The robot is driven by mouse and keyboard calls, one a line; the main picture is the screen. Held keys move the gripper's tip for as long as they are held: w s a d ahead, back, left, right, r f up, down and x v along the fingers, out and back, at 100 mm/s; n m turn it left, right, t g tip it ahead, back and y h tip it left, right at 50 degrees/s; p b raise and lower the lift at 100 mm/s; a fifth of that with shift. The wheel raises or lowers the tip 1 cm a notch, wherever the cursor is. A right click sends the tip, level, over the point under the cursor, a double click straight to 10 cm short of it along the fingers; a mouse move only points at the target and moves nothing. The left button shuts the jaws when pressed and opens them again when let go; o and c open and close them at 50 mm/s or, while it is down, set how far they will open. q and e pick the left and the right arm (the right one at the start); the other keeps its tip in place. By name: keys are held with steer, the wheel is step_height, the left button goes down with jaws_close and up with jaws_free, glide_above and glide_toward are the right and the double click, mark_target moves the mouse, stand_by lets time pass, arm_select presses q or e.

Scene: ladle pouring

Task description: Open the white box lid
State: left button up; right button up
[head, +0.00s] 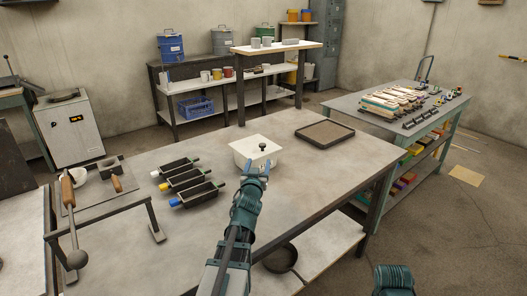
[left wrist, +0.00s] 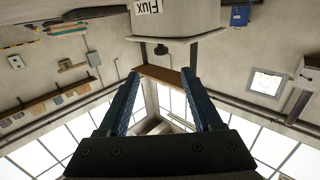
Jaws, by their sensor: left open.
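The white box (head: 250,153) stands on the near grey workbench, with its lid on and a black knob (head: 262,147) on top. My left gripper (head: 256,167) is open and empty, at the near side of the box and hiding part of its front. In the left wrist view, which looks upside down, the box (left wrist: 195,18) shows a "Flux" label. The knob (left wrist: 161,49) shows there in line with the gap between my open left fingers (left wrist: 160,74), apart from both. My right gripper is not in view.
Several black moulds with coloured handles (head: 187,183) lie left of the box. A dark tray (head: 324,133) lies to its right. A ladle (head: 76,258) rests at the left on a rack. The bench between box and tray is clear.

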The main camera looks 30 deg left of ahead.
mark_target(262, 146)
arm_select(q)
steer(key=x, duration=1.4)
steer(key=shift+r, duration=0.25)
jaws_close()
stand_by(1.1)
